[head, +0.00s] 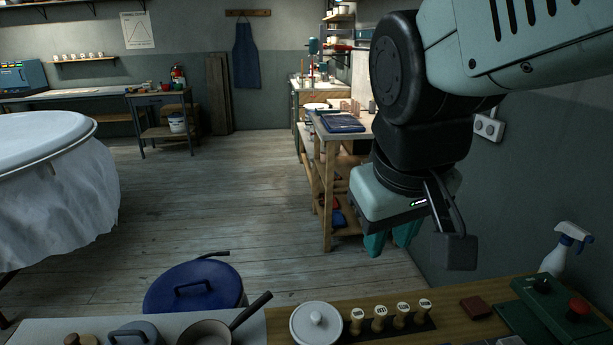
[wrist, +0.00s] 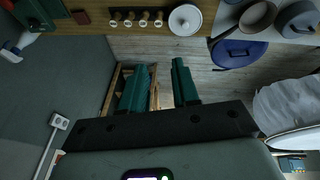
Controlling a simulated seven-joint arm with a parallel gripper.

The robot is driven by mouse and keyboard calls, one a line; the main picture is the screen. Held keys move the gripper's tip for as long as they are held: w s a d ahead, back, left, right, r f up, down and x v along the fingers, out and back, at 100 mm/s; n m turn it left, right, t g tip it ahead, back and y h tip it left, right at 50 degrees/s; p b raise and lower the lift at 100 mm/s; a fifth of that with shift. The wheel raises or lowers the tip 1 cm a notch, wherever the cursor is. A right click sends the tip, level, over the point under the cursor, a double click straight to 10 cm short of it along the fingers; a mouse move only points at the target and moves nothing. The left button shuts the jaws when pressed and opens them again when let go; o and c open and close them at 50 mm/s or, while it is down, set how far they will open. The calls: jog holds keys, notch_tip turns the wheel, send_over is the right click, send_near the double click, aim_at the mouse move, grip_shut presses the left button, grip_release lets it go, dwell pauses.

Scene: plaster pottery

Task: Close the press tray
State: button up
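A green machine with a red button (head: 560,312), which looks like the press, stands at the bottom right of the head view on the wooden bench. The frame edge cuts it off, and I cannot make out its tray. Part of the green machine (wrist: 38,12) also shows at the top left of the wrist view. My gripper (head: 392,243) hangs in the air above and beyond the bench, left of the machine and well apart from it. In the wrist view its two teal fingers (wrist: 160,82) are spread, with nothing between them.
On the bench are a red-brown block (head: 475,307), several wooden-handled stamps (head: 380,319), a white lidded jar (head: 317,322) and a saucepan (head: 207,332). A spray bottle (head: 566,250) stands behind the machine. A blue lidded pot (head: 195,288) is beyond the bench. Open floor lies further back.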

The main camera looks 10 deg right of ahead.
jog(key=w+d+f, duration=0.1)
jog(key=w+d+f+n+g, duration=0.1)
jog(key=w+f, duration=0.1)
jog(key=w+d+f+g+h, duration=0.1)
jog(key=shift+w+d+f+n, duration=0.25)
jog(key=shift+n, duration=0.05)
jog(key=c, duration=0.5)
jog(key=w+d+f+n+g+h, duration=0.2)
jog(key=w+d+f+n, duration=0.1)
jog(key=f, duration=0.5)
jog(key=shift+w+d, duration=0.75)
jog(key=shift+d, duration=0.3)
jog(key=n+g+h, duration=0.3)
jog(key=n, duration=0.3)
send_near(467, 344)
jog(key=s+f, duration=0.1)
jog(key=s+a+f, duration=0.1)
jog(key=s, duration=0.1)
jog(key=shift+s+f, duration=0.1)
jog(key=shift+s, duration=0.1)
jog(key=shift+s+d+f, duration=0.15)
jog(key=shift+s+d, duration=0.1)
jog(key=shift+d, duration=0.3)
jog(key=shift+s+d+f, duration=0.1)
jog(key=shift+s+d, duration=0.2)
jog(key=shift+d, duration=0.25)
jog(key=shift+s+d+f, duration=0.1)
jog(key=shift+s+d, duration=0.2)
jog(key=shift+d, duration=0.4)
